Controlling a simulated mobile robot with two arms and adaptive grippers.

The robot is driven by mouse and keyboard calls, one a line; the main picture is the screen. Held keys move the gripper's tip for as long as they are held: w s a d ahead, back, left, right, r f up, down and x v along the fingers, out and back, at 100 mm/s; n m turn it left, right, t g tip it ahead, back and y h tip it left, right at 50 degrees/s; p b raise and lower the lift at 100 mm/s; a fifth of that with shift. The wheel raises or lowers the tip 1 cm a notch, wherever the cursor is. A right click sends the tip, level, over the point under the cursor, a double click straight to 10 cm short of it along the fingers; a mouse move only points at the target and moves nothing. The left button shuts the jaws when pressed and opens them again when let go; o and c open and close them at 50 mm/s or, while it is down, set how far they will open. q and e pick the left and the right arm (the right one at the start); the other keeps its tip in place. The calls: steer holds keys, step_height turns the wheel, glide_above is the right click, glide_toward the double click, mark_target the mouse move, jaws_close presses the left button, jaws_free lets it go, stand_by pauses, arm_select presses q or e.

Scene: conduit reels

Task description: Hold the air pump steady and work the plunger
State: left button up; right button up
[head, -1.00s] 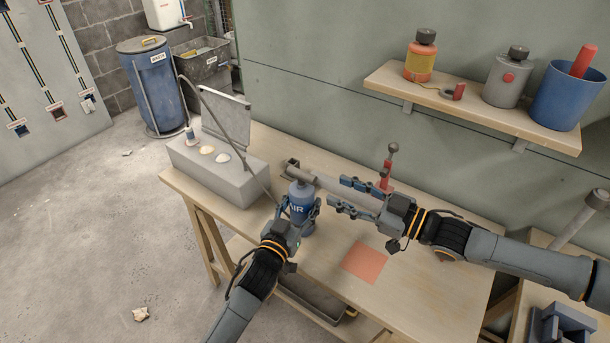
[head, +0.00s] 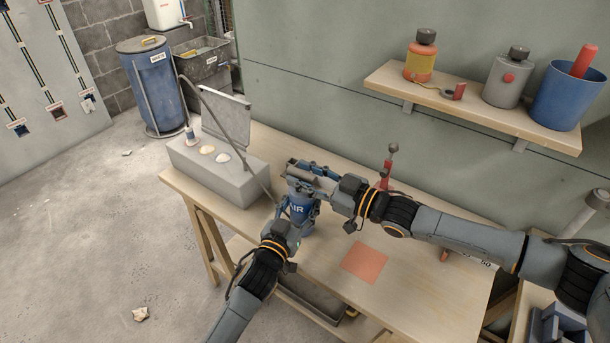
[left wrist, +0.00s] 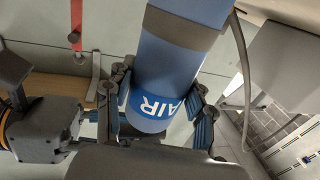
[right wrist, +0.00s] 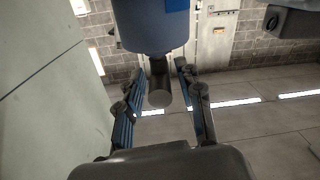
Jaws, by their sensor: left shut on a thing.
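The blue air pump (head: 299,212), marked AIR, stands on the workbench. My left gripper (left wrist: 160,88) is shut around its body, with one finger on each side in the left wrist view. The pump body (left wrist: 172,55) looks slanted in that view. My right gripper (right wrist: 158,82) is at the top of the pump. Its fingers are apart on both sides of the grey plunger handle (right wrist: 160,95), with visible gaps. The plunger's short dark rod joins the handle to the pump in the right wrist view. In the head view my right gripper largely covers the handle.
A grey box (head: 190,168) with a raised lid sits at the bench's left end, and a hose runs near it. An orange square (head: 364,262) lies on the bench front. A red lever (head: 387,170) stands behind. A wall shelf (head: 450,95) holds containers.

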mark_target(305, 173)
jaws_close()
step_height(305, 173, up, 7)
steer(key=shift+r, duration=0.1)
steer(key=shift+o, duration=1.7)
jaws_free()
steer(key=v, duration=1.2)
steer(key=shift+f, duration=0.25)
